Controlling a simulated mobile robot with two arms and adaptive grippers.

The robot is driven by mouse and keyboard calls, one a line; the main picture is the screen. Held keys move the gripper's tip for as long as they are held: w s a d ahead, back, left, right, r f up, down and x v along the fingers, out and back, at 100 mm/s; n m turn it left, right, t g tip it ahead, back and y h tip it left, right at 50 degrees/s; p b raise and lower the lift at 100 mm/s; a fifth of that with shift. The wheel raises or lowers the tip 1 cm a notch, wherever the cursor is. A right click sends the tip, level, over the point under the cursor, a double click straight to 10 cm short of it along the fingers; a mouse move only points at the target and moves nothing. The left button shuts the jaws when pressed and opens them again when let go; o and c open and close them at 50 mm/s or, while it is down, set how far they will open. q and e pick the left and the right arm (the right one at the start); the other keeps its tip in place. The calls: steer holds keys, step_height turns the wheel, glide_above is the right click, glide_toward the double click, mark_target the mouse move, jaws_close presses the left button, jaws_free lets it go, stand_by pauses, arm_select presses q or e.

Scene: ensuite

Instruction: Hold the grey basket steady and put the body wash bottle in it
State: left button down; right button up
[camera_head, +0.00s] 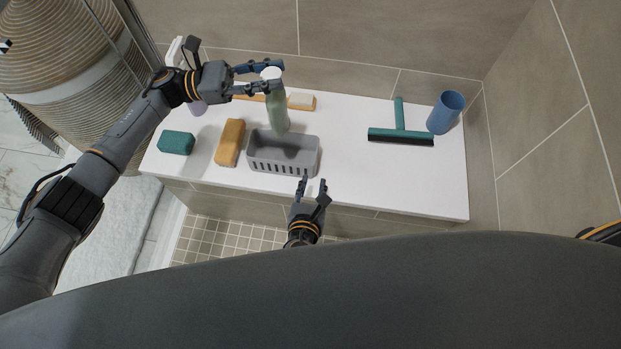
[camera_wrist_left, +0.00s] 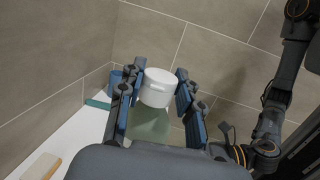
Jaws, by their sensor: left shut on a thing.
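The body wash bottle (camera_head: 278,114) is pale green with a white cap. My left gripper (camera_head: 274,77) is shut on it near the cap, and the bottle hangs upright at the back rim of the grey basket (camera_head: 284,167). The white cap (camera_wrist_left: 158,88) and green body (camera_wrist_left: 149,122) show between the fingers in the left wrist view. The basket stands on the white bench and looks empty in the part I see. My right gripper (camera_head: 314,181) is open at the basket's front right, its fingertips close to the front wall; I cannot tell if they touch it.
On the white bench (camera_head: 348,190), an orange-brown block (camera_head: 230,143) and a teal block (camera_head: 176,142) lie left of the basket. A wooden piece with a pale block (camera_head: 301,101) lies behind. A squeegee (camera_head: 400,136) and blue cup (camera_head: 445,112) are at right.

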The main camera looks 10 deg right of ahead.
steer(key=shift+n+t, duration=0.3)
steer(key=shift+n, duration=0.2)
steer(key=x, duration=0.3)
steer(key=r+x, duration=0.1)
steer(key=x, duration=0.3)
steer(key=w+r+x, duration=0.1)
steer(key=x, duration=0.3)
steer(key=shift+w, duration=0.25)
jaws_close()
